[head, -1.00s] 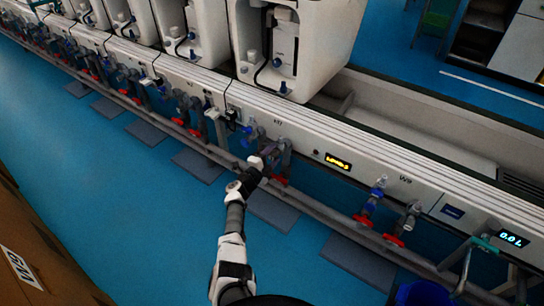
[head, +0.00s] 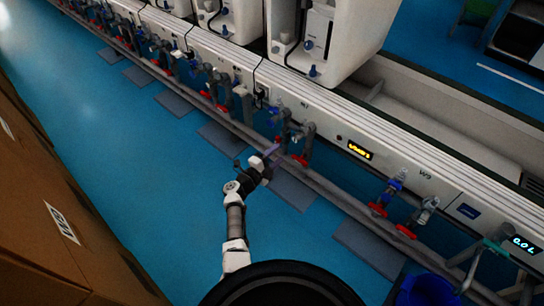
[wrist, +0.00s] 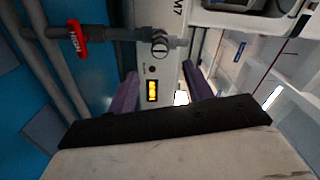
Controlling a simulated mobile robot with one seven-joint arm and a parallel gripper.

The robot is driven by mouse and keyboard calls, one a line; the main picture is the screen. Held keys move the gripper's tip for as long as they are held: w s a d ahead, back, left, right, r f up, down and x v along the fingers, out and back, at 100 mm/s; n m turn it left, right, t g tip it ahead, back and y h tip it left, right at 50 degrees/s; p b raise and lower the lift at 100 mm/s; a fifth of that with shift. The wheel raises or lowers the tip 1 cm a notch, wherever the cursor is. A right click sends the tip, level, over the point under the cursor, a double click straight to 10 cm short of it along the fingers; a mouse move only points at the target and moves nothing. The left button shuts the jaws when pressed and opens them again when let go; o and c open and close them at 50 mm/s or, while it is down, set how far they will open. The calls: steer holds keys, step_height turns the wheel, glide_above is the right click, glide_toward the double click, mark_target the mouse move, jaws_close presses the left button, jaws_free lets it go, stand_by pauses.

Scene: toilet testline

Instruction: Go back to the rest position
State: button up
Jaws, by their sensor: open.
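My gripper (head: 270,152) is at the end of my white and black arm, beside the testline's row of valves in the head view. In the wrist view its two purple fingers (wrist: 163,88) stand apart with nothing held between them. A grey valve with a red handle (head: 300,158) is just right of the gripper in the head view, with a gap that is hard to judge. In the wrist view a red handle marked HIGH (wrist: 76,39) is at upper left.
The white testline bench (head: 330,115) runs diagonally, with white toilet units (head: 335,40) on it and a pipe along its front. Brown boxes (head: 50,200) stand at left. Blue floor (head: 160,190) lies clear between. A blue bucket (head: 425,290) is at bottom right.

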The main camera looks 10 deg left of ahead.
steer(key=shift+v, duration=0.95)
